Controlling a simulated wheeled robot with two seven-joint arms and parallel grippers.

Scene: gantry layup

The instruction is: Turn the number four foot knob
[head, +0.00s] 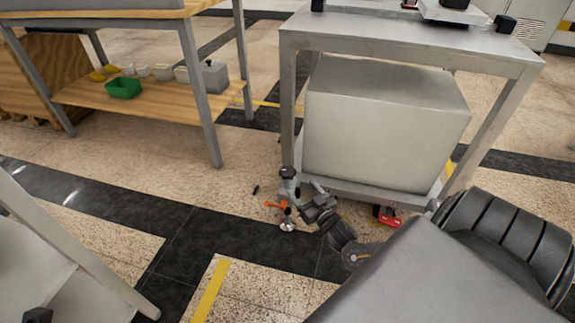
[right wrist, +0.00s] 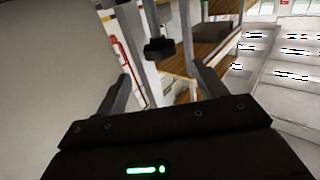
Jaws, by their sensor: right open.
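A foot knob (head: 288,173), black and round-topped, sits at the base of the front left leg of a grey metal stand, above an orange lever (head: 277,204) and a round foot pad (head: 287,226). No number is readable on it. My right gripper (head: 305,190) is low, just right of this foot. In the right wrist view its two fingers (right wrist: 162,88) are apart, with nothing between them. A black knob-like piece (right wrist: 158,48) on a rod shows ahead of the gap, apparently untouched. My left gripper is not in view.
The stand carries a big grey box (head: 385,125) on its low shelf. A red part (head: 386,217) is on the floor under its front edge. A wooden-shelved bench (head: 150,97) with a green bin (head: 123,88) stands at left. Floor left of the foot is mostly clear.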

